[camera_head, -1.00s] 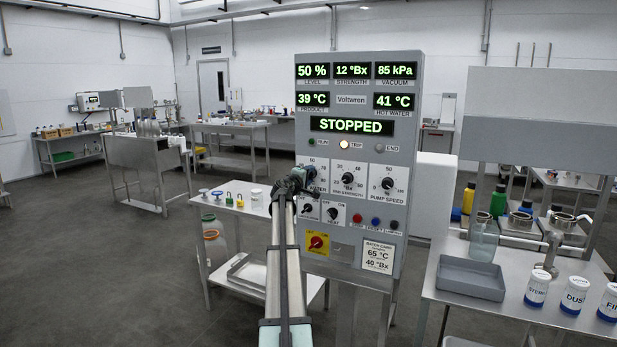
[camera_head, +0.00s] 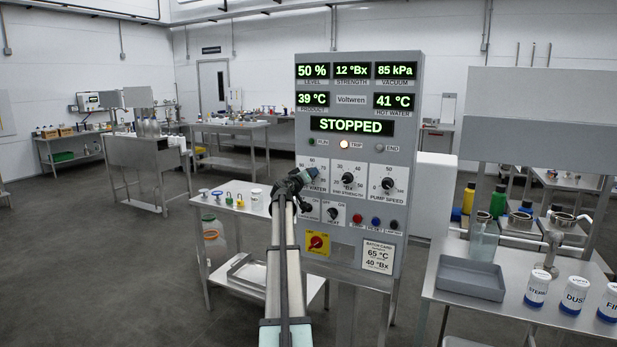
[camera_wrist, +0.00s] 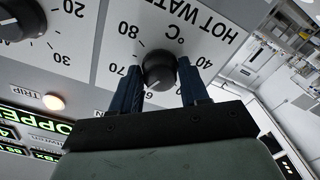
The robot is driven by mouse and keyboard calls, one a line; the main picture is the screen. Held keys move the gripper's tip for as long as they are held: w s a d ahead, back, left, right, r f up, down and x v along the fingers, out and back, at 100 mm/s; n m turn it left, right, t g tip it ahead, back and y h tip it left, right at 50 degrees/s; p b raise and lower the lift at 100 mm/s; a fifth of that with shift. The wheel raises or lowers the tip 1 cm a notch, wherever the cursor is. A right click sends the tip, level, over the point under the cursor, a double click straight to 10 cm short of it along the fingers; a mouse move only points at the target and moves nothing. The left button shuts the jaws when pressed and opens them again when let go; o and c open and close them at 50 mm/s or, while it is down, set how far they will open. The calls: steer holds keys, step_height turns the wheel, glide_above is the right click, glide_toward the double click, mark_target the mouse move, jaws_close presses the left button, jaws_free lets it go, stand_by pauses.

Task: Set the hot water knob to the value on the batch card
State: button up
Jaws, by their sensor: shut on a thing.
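The hot water knob (camera_wrist: 159,69) is a black round knob on the grey control panel, on a white plate lettered HOT WATER with a °C scale. My gripper (camera_wrist: 160,88) has one dark blue finger on each side of it and is shut on it. The numbers 70 and 80 read near it in the wrist view; its pointer is not clear. In the head view my gripper (camera_head: 304,176) covers the knob and part of its scale. The batch card (camera_head: 378,256), low on the panel, reads 65 °C and 40 °Bx. The hot water display (camera_head: 394,101) reads 41 °C.
The end strength knob (camera_head: 348,178) and pump speed knob (camera_head: 388,184) sit right of my gripper. Small switches, push buttons and a red-and-yellow isolator (camera_head: 317,242) sit below. The status display (camera_head: 352,125) reads STOPPED and the trip lamp (camera_head: 344,144) is lit.

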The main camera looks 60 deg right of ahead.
steer(key=shift+m, duration=0.5)
steer(key=o, duration=1.1)
steer(key=shift+c, duration=0.2)
steer(key=shift+a, duration=0.1)
steer(key=a, duration=1.3)
steer(key=shift+a, duration=0.3)
